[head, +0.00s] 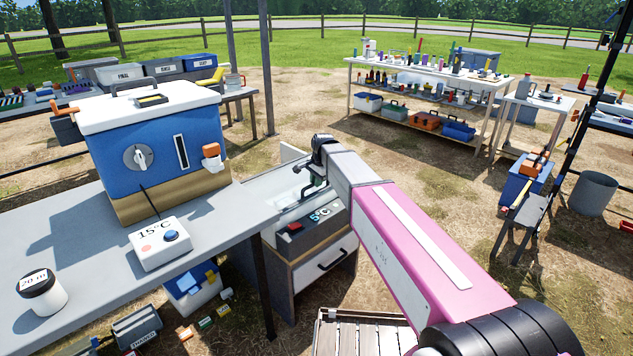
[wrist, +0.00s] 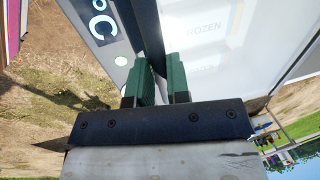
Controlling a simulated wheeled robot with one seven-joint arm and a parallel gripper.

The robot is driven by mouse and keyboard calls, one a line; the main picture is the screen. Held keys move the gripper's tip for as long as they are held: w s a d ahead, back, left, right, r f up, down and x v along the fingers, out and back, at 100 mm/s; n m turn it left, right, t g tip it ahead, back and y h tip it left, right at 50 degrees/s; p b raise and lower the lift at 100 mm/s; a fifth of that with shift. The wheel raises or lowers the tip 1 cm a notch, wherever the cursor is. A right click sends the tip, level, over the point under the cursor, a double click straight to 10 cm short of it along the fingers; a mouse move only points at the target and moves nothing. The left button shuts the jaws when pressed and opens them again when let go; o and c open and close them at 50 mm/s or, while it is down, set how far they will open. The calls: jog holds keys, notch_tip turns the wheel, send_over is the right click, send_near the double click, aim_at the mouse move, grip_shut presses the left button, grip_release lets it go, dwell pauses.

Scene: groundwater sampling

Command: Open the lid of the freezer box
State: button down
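The freezer box (head: 322,217) is a pale box with a dark front strip and a "°C" readout, standing beyond the right end of the grey bench. Its front also shows in the wrist view (wrist: 95,22). Its pale top, with faint "FROZEN" lettering (wrist: 204,27), fills the wrist view's upper right. My gripper (head: 314,184) points down at the box's top front edge. In the wrist view its green fingers (wrist: 161,82) are close together with a dark bar (wrist: 147,30), seemingly the lid handle, between them. The contact and the lid's far edge are partly hidden.
A blue cooler (head: 160,150) with a white lid stands on the grey bench (head: 80,240), beside a "15°C" white unit (head: 160,243) and a white jar (head: 42,292). A drawer cabinet (head: 315,275) is beneath the freezer box. A wooden pallet or crate (head: 362,335) lies below my arm.

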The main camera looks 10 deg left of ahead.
jog(key=w+a, duration=0.5)
jog(key=a, duration=0.1)
jog(key=w+a, duration=0.5)
jog(key=a, duration=0.1)
jog(key=w+a, duration=0.6)
jog(key=shift+w+a, duration=0.1)
jog(key=shift+a, duration=0.3)
jog(key=c, duration=1.1)
grip_release()
notch_tip(320, 180, up, 11)
jog(key=s+d, duration=0.1)
jog(key=shift+s+d+f, duration=0.2)
jog(key=shift+s+d, duration=0.05)
jog(key=shift+d, duration=0.1)
